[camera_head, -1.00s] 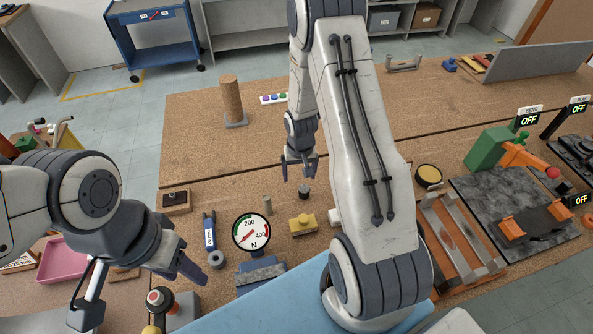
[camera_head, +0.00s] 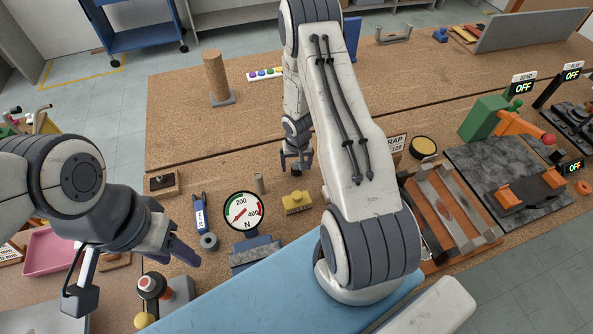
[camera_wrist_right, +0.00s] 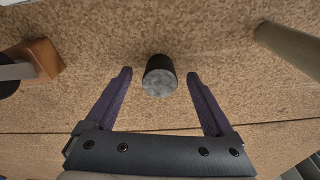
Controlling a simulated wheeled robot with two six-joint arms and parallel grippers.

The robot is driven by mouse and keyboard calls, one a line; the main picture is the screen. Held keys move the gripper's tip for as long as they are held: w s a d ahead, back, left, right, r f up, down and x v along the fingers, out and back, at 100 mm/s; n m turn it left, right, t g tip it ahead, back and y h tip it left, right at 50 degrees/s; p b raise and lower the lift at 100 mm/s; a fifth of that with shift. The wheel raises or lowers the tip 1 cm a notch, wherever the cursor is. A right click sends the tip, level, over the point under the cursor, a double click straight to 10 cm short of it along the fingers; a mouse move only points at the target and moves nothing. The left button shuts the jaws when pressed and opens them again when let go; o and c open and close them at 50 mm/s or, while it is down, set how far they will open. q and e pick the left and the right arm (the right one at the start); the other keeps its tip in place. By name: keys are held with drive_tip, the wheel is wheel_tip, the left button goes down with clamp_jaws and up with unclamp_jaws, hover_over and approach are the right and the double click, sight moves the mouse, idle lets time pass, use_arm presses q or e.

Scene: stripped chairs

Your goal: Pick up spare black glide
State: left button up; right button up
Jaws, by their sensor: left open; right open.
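The spare black glide (camera_wrist_right: 159,77) shows in the right wrist view as a short black cylinder with a mottled grey round face, by the cork-textured bench top. My right gripper (camera_wrist_right: 159,75) is open, with one purple finger on each side of the glide and a visible gap on both sides. In the head view my right gripper (camera_head: 296,166) points down low over the bench, and I cannot make out the glide clearly there. My left gripper (camera_head: 188,248) is open and empty at the lower left, apart from the glide.
A wooden block (camera_head: 162,184) lies to the left. The bench behind my right gripper is largely clear.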

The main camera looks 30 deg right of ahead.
drive_tip(key=shift+f, duration=0.15)
clamp_jaws()
